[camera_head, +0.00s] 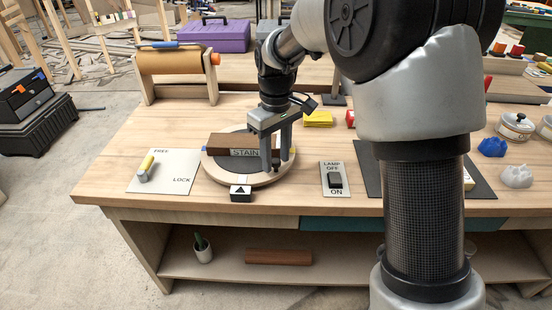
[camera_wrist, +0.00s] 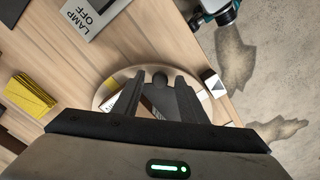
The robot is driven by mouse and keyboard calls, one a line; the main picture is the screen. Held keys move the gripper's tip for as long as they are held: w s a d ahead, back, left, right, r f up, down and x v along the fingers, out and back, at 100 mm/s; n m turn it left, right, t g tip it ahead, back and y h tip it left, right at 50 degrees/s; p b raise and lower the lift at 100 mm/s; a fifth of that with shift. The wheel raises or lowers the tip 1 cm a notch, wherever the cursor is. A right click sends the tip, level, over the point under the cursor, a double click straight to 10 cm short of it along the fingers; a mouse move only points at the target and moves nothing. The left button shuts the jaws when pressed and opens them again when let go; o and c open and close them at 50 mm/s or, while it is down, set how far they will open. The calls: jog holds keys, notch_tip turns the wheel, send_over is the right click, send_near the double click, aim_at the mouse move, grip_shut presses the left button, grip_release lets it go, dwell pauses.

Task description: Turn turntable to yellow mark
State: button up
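The round pale wooden turntable (camera_head: 222,175) lies on the workbench and carries a dark brown block (camera_head: 232,141) and a plate lettered STAIN. My gripper (camera_head: 276,165) points down over the turntable's right part, fingers apart. In the wrist view, a dark round-topped knob (camera_wrist: 160,79) stands between the fingers, with gaps seeming to show beside it.
A LOCK plate (camera_head: 178,160) with a yellow-tipped lever (camera_head: 146,166) is left of the turntable. A LAMP switch (camera_head: 335,180) is to the right. Yellow pads (camera_head: 318,119) lie behind. A brown paper roll (camera_head: 174,61) stands at the back left.

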grip_shut()
